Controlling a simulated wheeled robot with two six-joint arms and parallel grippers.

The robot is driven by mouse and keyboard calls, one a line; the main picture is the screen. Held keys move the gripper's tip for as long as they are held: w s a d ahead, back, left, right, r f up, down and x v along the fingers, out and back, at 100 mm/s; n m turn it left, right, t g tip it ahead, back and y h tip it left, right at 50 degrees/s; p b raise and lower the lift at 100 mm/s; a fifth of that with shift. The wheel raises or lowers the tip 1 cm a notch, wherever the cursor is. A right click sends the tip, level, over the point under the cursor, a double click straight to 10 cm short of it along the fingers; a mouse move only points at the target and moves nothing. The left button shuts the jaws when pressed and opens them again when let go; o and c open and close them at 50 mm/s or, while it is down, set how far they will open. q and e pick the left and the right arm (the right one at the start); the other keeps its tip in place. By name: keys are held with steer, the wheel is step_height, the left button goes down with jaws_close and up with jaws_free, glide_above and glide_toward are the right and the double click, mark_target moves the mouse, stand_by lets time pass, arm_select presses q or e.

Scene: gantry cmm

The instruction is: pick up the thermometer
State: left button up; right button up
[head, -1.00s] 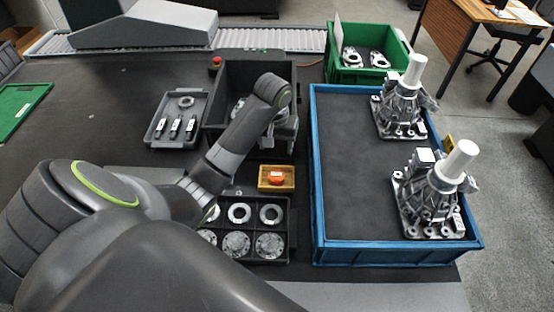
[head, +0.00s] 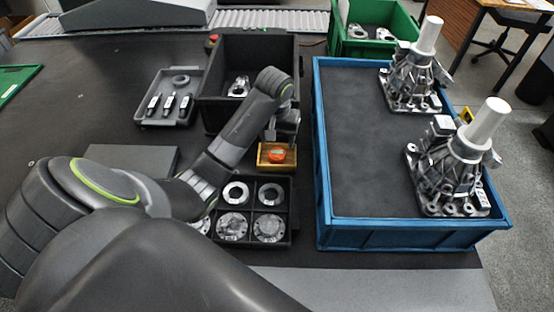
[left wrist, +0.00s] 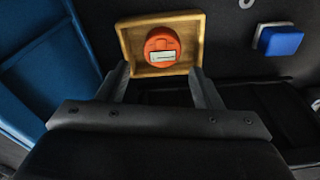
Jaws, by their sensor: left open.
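The thermometer appears to be the round orange device with a small pale display. It (head: 277,154) lies in a small wooden tray (head: 262,164) on the dark table. In the left wrist view the orange thermometer (left wrist: 162,48) sits inside the wooden tray (left wrist: 128,45), display facing up. My left gripper (head: 284,136) is just above and behind the tray in the head view. In the left wrist view its two fingers (left wrist: 161,78) are apart and empty, at the tray's near edge. My right gripper is not in view.
A blue-walled bin (head: 320,180) with two metal housings stands close right of the tray. A black divided tray (head: 285,240) of metal rings and discs lies in front. A deep dark bin (head: 262,45) stands behind. A blue block (left wrist: 278,40) shows in the left wrist view.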

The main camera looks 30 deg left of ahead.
mark_target(277, 153)
arm_select(q)
steer(key=f, duration=0.7)
steer(key=shift+w+a, duration=0.25)
steer(key=shift+a, duration=0.05)
steer(key=shift+c, duration=0.2)
steer(key=c, duration=0.7)
